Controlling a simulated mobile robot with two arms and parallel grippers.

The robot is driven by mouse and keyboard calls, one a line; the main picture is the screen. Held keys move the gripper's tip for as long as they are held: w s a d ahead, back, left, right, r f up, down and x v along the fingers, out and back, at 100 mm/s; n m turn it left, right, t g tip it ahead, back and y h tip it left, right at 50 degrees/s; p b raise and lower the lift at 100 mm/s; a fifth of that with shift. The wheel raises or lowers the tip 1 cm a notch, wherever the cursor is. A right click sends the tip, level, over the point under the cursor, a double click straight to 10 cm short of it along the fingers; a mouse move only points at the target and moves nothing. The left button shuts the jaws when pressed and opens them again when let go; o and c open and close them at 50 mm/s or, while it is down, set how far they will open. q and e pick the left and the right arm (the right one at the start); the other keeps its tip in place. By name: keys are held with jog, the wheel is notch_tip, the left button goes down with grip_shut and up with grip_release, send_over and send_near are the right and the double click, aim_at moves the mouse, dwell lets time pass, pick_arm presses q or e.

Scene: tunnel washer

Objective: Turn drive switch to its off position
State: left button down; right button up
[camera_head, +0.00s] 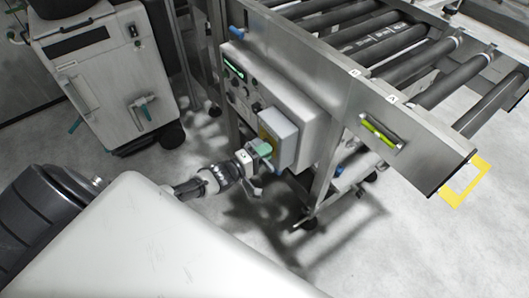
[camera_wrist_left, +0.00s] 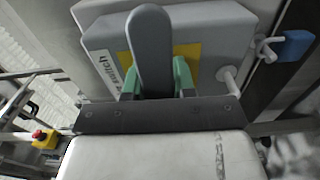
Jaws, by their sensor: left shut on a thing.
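The drive switch has a grey lever handle (camera_wrist_left: 150,42) in front of a yellow plate (camera_wrist_left: 187,52) on a light grey box. A partly hidden label ending in "witch" is beside it. The handle points up in the left wrist view. The switch box (camera_head: 280,132) also shows in the head view, on the side of the conveyor frame, where the handle is hard to make out. My left gripper (camera_head: 262,153) is at the front of this box. Its green finger pads (camera_wrist_left: 157,80) are shut on the handle, one on each side. My right gripper is not in view.
A control panel (camera_head: 240,85) with knobs and a green display adjoins the switch box. The roller conveyor (camera_head: 400,75) extends to the right. A grey cabinet (camera_head: 105,85) stands at the left. A red emergency button (camera_wrist_left: 39,134) on yellow shows in the wrist view. The floor between is clear.

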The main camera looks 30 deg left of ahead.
pick_arm(q)
jog(key=shift+n, duration=0.3)
jog(key=c, duration=0.9)
grip_release()
jog(key=v, duration=1)
jog(key=shift+s+a, duration=0.2)
jog(key=shift+s, duration=0.15)
jog(key=shift+f, duration=0.1)
